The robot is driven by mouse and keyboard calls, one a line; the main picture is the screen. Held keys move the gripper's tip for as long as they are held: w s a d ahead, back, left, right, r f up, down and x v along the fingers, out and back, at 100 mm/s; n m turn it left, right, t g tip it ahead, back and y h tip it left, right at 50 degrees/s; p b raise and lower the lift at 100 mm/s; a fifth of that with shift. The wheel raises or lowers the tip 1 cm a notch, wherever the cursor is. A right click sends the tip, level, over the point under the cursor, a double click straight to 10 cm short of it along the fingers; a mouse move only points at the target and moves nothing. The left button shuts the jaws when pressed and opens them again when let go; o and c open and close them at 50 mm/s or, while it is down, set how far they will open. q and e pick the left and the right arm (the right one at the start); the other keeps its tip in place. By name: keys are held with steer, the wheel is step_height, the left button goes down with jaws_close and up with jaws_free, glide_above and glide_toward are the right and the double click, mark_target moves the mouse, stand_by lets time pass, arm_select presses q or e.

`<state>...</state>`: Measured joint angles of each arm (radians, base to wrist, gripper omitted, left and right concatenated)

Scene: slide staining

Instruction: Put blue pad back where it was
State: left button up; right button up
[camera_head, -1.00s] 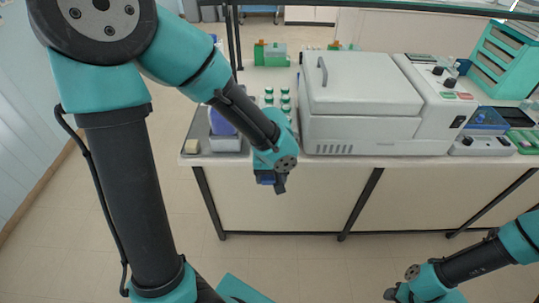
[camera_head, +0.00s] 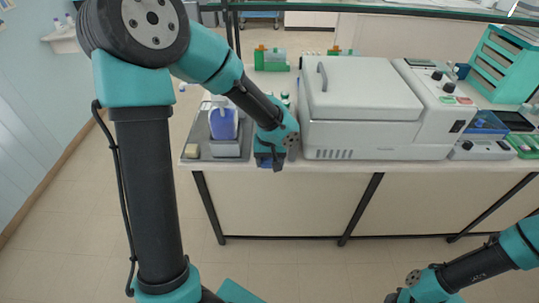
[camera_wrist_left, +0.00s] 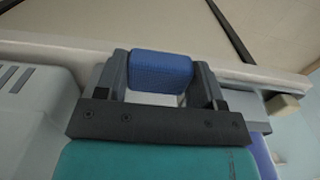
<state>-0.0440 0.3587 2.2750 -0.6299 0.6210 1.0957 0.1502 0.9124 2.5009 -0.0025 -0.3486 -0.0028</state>
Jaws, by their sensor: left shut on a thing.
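The blue pad (camera_wrist_left: 162,68) is a small block with rounded edges, held between the two fingers of my left gripper (camera_wrist_left: 162,82) in the left wrist view. In the head view, my left gripper (camera_head: 268,165) points down at the front edge of the bench, just right of the grey tray. A bit of the blue pad (camera_head: 264,161) shows there, partly hidden by the gripper. My right gripper (camera_head: 394,296) is at the bottom right, cut off by the frame, away from the bench.
The grey tray (camera_head: 206,112) holds a blue-purple object (camera_head: 223,122) on a grey stand (camera_head: 226,148) and a beige block (camera_head: 192,151). Green-capped bottles stand behind my left wrist. A large white lidded machine (camera_head: 360,125) stands close to its right. Floor before the bench is clear.

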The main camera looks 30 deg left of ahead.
arm_select(q)
steer(key=w+a, duration=0.2)
steer(key=w, duration=0.1)
steer(key=w+a, duration=0.1)
steer(key=shift+w+f, duration=0.25)
steer(key=shift+w, duration=0.15)
steer(key=shift+w+a, duration=0.15)
steer(key=shift+w, duration=0.1)
steer(key=shift+w+f, duration=0.1)
steer(key=shift+f, duration=1.75)
steer(key=o, duration=1)
steer(key=shift+f, duration=0.1)
steer(key=shift+c, duration=0.2)
step_height(320, 180, up, 12)
